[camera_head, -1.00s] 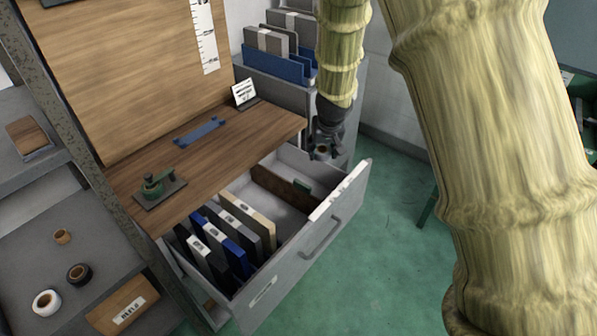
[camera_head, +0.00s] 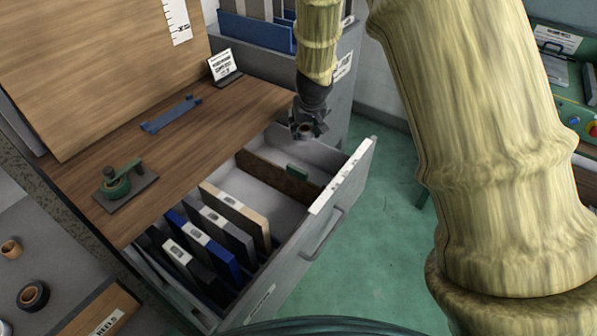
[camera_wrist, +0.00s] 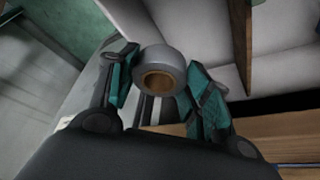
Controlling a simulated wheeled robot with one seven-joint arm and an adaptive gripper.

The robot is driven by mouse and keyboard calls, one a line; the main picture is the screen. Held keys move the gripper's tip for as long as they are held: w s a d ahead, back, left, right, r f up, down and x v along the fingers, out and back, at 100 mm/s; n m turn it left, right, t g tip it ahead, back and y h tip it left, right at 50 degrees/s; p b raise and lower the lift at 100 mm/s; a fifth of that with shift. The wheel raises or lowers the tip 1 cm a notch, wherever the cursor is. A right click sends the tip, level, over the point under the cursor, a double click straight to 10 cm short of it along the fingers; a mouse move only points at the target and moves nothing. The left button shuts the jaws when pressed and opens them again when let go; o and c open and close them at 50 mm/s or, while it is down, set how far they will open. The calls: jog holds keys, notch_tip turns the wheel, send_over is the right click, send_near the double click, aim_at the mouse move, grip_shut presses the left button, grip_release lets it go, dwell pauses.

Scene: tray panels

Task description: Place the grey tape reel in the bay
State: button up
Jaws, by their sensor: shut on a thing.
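The grey tape reel (camera_wrist: 155,57), with a brown core, sits between the two teal fingertips of my gripper (camera_wrist: 160,82) in the wrist view. My gripper is shut on it. In the head view my gripper (camera_head: 307,128) hangs above the far end of the open grey drawer (camera_head: 346,180), close to the wooden worktop's corner. The drawer has a brown divider (camera_head: 281,178) across it. I cannot tell which compartment is the bay.
Upright panels (camera_head: 230,217) fill the drawer's near part. The wooden worktop (camera_head: 205,135) overhangs the drawer's left side and carries a green tape device (camera_head: 119,185), a blue holder (camera_head: 171,114) and a sign (camera_head: 223,68). Other reels (camera_head: 33,296) lie on the lower left shelf.

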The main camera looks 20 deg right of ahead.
notch_tip(320, 180, down, 17)
jog(key=b, duration=0.2)
jog(key=shift+f+b, duration=0.2)
jog(key=shift+b, duration=0.2)
jog(key=shift+f, duration=0.1)
dwell(0.3)
jog(key=o, duration=0.7)
jog(key=p+v, duration=0.1)
jog(key=v, duration=1.1)
